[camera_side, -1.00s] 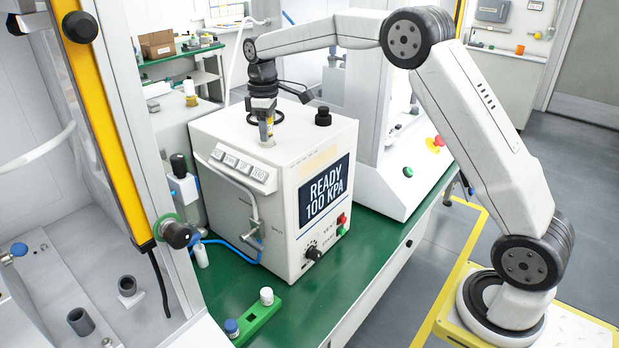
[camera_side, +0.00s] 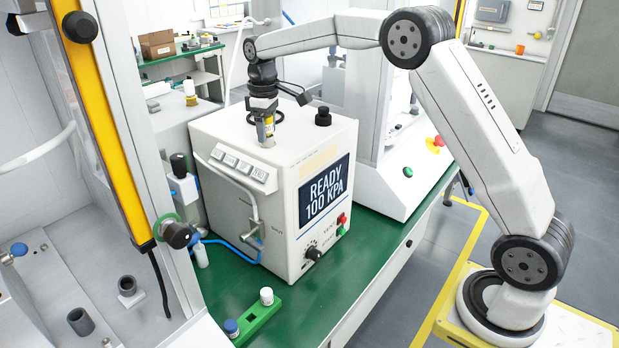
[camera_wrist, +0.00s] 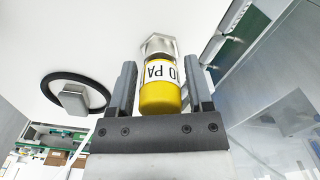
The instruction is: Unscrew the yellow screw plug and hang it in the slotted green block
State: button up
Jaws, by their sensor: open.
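The yellow screw plug (camera_wrist: 160,95) has a white band with black lettering. In the wrist view it stands between the two fingers, with a silver hex fitting beyond it. My gripper (camera_wrist: 159,80) is open around the plug, with a finger on each side. The slotted green block (camera_side: 262,316) lies on the green bench in front of the box, holding a blue-topped piece and a white-topped piece.
The white press box (camera_side: 240,190) shows "READY 100 KPA" on its screen. A black ring (camera_wrist: 75,92) around a grey post is on its top, left of the plug in the wrist view. A black knob (camera_side: 323,116) stands near the box's right corner. The green bench right of the block is clear.

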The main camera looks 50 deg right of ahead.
jog(key=shift+m, duration=0.3)
jog(key=shift+m, duration=0.6)
jog(key=shift+m, duration=0.3)
jog(key=shift+m, duration=0.6)
jog(key=shift+m, duration=0.8)
jog(key=shift+m, duration=0.3)
jog(key=shift+m, duration=0.6)
